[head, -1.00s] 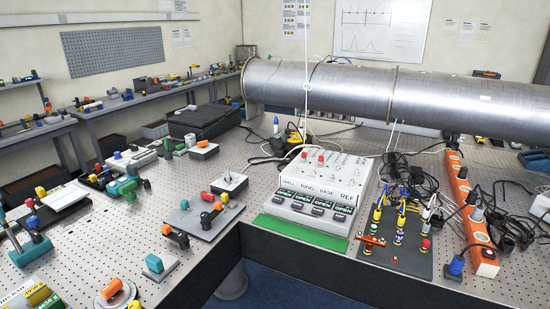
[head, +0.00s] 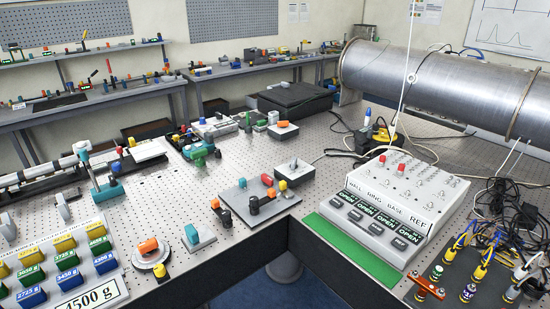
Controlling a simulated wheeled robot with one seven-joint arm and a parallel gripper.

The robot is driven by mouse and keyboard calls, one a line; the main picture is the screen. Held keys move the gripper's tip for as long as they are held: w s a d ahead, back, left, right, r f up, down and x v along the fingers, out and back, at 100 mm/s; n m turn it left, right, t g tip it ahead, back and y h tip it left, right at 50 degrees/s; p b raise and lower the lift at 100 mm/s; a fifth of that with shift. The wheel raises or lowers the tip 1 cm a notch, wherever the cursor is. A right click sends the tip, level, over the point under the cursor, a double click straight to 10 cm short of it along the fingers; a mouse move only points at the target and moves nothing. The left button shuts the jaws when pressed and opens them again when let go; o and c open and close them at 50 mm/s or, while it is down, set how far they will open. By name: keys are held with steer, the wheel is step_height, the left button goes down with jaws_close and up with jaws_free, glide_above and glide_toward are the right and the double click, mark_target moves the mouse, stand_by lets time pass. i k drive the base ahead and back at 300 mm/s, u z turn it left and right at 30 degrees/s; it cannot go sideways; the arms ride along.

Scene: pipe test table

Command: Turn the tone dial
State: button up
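No part reads as a tone dial by its label, so I cannot tell which it is. A white control box (head: 400,194) with red knobs (head: 382,158) and small switches on top stands at the right; its front reads "RING", "BASE" and "REF". A round disc with an orange piece (head: 148,246) sits at the front left. My gripper is not in view.
A large metal pipe (head: 440,85) lies along the back right. A dark table edge (head: 238,262) has a corner notch in front. Cables (head: 500,205) tangle at the right. Bare perforated tabletop shows between the fixtures.

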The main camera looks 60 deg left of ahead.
mark_target(293, 166)
steer(key=u, duration=2)
steer(key=i, duration=1.65)
